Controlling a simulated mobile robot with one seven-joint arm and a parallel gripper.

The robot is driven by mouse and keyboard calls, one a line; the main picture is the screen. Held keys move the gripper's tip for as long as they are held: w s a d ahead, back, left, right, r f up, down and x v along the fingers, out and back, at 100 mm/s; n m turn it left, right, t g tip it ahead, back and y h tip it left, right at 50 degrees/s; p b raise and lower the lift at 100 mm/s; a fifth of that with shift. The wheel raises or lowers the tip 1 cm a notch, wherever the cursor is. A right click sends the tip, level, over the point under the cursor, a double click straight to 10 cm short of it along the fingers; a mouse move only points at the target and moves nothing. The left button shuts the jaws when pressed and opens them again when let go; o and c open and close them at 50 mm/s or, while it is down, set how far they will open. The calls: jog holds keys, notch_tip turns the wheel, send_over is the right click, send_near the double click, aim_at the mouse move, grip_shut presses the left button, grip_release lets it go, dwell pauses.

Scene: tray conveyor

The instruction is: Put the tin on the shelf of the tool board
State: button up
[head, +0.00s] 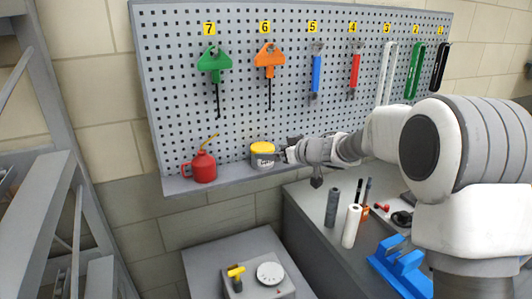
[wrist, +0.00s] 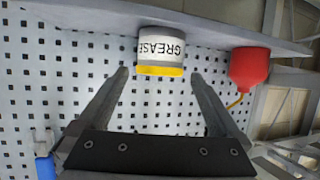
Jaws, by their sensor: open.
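The tin (head: 263,155), white and grey with a yellow lid, stands upright on the grey shelf (head: 228,180) of the tool board (head: 178,110). In the wrist view, which is upside down, the tin (wrist: 161,48) shows the word GREASE and its base meets the shelf (wrist: 90,16). My gripper (head: 285,153) is just right of the tin in the head view. In the wrist view, my gripper (wrist: 159,75) is open, with one fingertip on either side of the tin's lid end and visible gaps between. The tin is not gripped.
A red oil can (head: 203,167) stands on the shelf left of the tin. Several tools hang above on numbered hooks. A grey bench (head: 310,215) at the right holds rolls and a blue rack (head: 400,265). A lower grey box (head: 215,265) stands in front.

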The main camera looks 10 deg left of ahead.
jog(key=s+d+r+m+t+h, duration=0.25)
jog(key=s+d+r+h, duration=0.3)
jog(key=d, duration=0.65)
jog(key=s+d+r+m+t+h, duration=0.2)
jog(key=s+d+r+m+h, duration=0.3)
jog(key=d, duration=0.7)
jog(key=s+d+f+m+g+h, duration=0.1)
jog(key=s+d+g, duration=0.15)
jog(key=s, duration=0.45)
jog(key=s+d+f+m+g+h, duration=0.1)
jog(key=s+d, duration=0.3)
jog(key=s, duration=0.3)
jog(key=s+a+f+g+y, duration=0.1)
jog(key=s+f+g, duration=0.1)
jog(key=s, duration=0.5)
jog(key=s+a+f+g+y, duration=0.1)
jog(key=s+f, duration=0.3)
jog(key=s, duration=0.4)
jog(key=shift+s+f+g, duration=0.3)
jog(key=shift+g, duration=0.2)
jog(key=shift+m, duration=0.25)
jog(key=shift+c, duration=0.3)
